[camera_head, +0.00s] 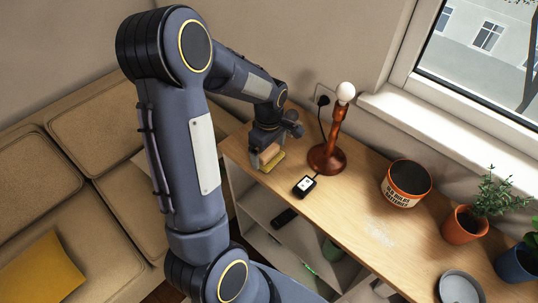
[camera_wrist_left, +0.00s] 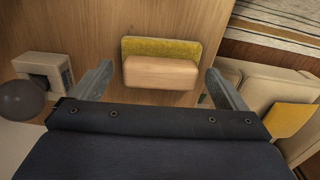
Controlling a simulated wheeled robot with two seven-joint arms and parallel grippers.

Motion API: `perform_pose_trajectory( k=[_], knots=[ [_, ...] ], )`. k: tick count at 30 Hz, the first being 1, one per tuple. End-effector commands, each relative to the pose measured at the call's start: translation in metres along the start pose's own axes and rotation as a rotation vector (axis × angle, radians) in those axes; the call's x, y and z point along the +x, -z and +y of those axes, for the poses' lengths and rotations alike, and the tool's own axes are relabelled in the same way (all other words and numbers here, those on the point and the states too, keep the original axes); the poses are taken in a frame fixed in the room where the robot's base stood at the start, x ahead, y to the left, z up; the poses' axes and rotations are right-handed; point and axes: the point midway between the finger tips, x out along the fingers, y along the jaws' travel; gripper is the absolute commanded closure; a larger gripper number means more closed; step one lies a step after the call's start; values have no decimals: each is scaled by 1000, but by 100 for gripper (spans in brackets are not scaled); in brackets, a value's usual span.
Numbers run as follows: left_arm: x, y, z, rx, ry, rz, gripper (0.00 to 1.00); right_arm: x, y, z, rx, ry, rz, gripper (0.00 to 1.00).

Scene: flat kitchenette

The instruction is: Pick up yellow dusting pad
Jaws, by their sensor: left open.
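The yellow dusting pad (camera_wrist_left: 160,46) has a pale wooden block handle (camera_wrist_left: 160,72) and lies on the wooden tabletop. It shows in the left wrist view between the two open fingers of my left gripper (camera_wrist_left: 160,85). A gap is visible on each side of the pad. In the head view the pad (camera_head: 272,162) is at the far left end of the tabletop, partly hidden by my left gripper (camera_head: 266,156), which is just above it. My right gripper is in neither view.
A red-brown lamp (camera_head: 328,157) and a black-edged switch box (camera_head: 305,186) stand right of the pad. A round tin (camera_head: 406,184) and potted plants (camera_head: 465,222) are farther right. Open shelves (camera_head: 262,205) lie below the table. A sofa (camera_head: 95,185) is at left.

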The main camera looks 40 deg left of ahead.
Motion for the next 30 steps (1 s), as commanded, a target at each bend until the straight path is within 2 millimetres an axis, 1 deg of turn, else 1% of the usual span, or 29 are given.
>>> perform_pose_trajectory(
  k=[6,7,18,26,30],
  knots=[
    [1,0,0,1,-1,0,5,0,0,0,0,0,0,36],
    [1,0,0,1,-1,0,7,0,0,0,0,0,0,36],
    [1,0,0,1,-1,0,54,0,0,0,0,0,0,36],
    [0,0,0,1,-2,0,54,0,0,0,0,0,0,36],
    [-8,0,1,1,-5,1,54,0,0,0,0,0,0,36]
  ],
)
